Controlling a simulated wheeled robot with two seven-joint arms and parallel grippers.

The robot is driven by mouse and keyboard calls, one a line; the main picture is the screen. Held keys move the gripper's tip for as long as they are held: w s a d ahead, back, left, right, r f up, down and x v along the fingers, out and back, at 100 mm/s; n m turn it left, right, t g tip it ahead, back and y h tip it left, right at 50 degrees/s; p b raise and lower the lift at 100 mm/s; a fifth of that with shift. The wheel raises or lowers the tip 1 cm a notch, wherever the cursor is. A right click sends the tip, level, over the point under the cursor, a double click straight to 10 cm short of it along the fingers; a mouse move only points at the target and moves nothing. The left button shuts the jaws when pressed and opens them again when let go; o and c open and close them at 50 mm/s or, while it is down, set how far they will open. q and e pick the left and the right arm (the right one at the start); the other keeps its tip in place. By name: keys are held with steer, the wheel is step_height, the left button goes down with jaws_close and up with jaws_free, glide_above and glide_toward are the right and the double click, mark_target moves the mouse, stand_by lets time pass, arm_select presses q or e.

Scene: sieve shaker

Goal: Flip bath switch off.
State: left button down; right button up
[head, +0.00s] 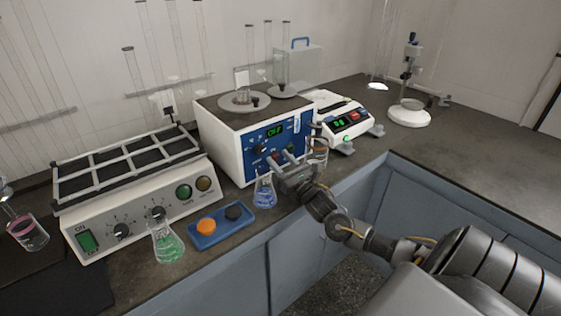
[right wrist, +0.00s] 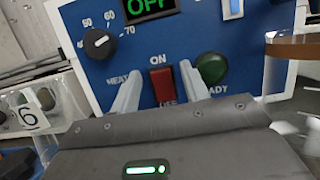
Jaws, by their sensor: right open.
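The bath (head: 222,143) is a white box with a blue front panel in the middle of the bench. Its display (right wrist: 150,8) shows green letters that look like OFF. A red rocker switch (right wrist: 162,87) sits below the ON label, with an OFF label partly hidden beneath it. My right gripper (head: 280,163) is in front of the panel. In the right wrist view its open fingers (right wrist: 168,85) stand either side of the switch, with nothing between them but the panel behind. I cannot tell whether the fingers touch the panel. My left gripper is not in view.
A blue-liquid flask (head: 264,192) stands just left of my right gripper. A brown-toned glass vessel (head: 317,152) stands close on its right. A blue tray (head: 222,228), green-liquid flask (head: 166,243) and shaker (head: 140,205) are to the left. A balance (head: 347,122) stands behind.

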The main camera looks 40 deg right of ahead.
steer(key=shift+s+f, duration=0.15)
steer(key=shift+s, duration=0.1)
steer(key=b+v, duration=0.1)
steer(key=v, duration=0.7)
steer(key=shift+s+f, duration=0.15)
steer(key=shift+s, duration=0.25)
steer(key=shift+s+f, duration=0.1)
steer(key=shift+s, duration=0.55)
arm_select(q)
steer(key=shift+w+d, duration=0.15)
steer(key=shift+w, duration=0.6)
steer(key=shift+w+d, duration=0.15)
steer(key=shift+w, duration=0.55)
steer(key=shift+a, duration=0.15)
arm_select(e)
steer(key=shift+a, duration=0.1)
